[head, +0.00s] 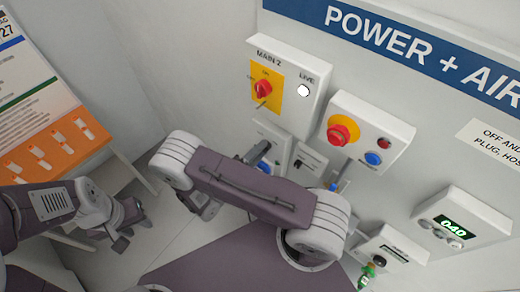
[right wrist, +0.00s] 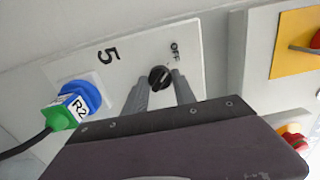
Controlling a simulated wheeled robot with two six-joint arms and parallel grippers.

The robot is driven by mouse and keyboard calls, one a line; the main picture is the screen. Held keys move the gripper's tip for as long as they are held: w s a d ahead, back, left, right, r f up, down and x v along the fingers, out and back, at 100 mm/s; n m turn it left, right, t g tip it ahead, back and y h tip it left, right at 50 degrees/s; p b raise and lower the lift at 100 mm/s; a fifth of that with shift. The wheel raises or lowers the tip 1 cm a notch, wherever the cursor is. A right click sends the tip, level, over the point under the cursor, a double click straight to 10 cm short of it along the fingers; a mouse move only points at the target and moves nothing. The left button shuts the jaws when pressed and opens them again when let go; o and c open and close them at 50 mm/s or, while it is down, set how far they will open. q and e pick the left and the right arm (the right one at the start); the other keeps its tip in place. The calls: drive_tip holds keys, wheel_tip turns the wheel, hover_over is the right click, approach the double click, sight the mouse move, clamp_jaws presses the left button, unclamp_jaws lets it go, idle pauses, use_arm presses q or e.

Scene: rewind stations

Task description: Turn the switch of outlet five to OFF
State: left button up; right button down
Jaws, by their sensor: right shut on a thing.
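The outlet five panel (right wrist: 205,62) fills the middle of the right wrist view, with a black "5" and an "OFF" mark. Its switch (right wrist: 160,76) is a small black knob close to the OFF mark; which way it points is hard to tell. My right gripper (right wrist: 162,84) has its two grey fingers on either side of the knob, shut on it. A blue and green plug (right wrist: 78,102) tagged R2 sits in the outlet. In the head view my right arm largely hides this panel (head: 269,132). My left gripper (head: 122,237) is low at the left, away from the panels; its finger gap is unclear.
The MAIN 2 box (head: 293,72) with a red switch and lit LIVE lamp is just above outlet five. A box with a red mushroom button (head: 342,130) is to its right. A lit display box (head: 472,225) reads 040. An orange-based poster board (head: 55,140) stands left.

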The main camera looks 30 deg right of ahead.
idle(0.3)
drive_tip(key=c, duration=1)
unclamp_jaws()
drive_tip(key=b+v, duration=0.3)
drive_tip(key=v, duration=0.6)
drive_tip(key=shift+a+b, duration=0.1)
drive_tip(key=shift+b, duration=0.3)
